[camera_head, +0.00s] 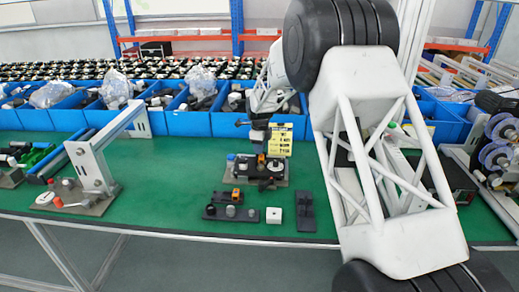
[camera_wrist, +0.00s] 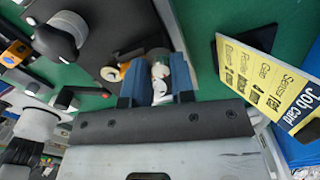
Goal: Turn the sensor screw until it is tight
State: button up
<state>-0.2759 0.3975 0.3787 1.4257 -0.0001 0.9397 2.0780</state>
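My gripper (camera_wrist: 159,68) points at the fixture, with its two blue fingers apart. A small pale, rounded part (camera_wrist: 160,70), which looks like the sensor screw, shows between the fingers. I cannot tell whether both fingers press on it. An orange ring-shaped part (camera_wrist: 125,70) sits just left of the left finger. In the head view my gripper (camera_head: 262,155) is low over the dark fixture on its grey base plate (camera_head: 279,181). The screw is too small and covered to make out there.
A yellow job card (camera_head: 280,138) stands right behind the fixture and shows in the wrist view (camera_wrist: 265,85). Blue bins (camera_head: 190,122) line the back.

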jog(key=shift+o, duration=1.3)
jog(key=n, duration=0.5)
jog(key=shift+n, duration=2.7)
jog(key=shift+n, duration=0.9)
jog(key=n, duration=0.4)
jog(key=shift+n, duration=2.2)
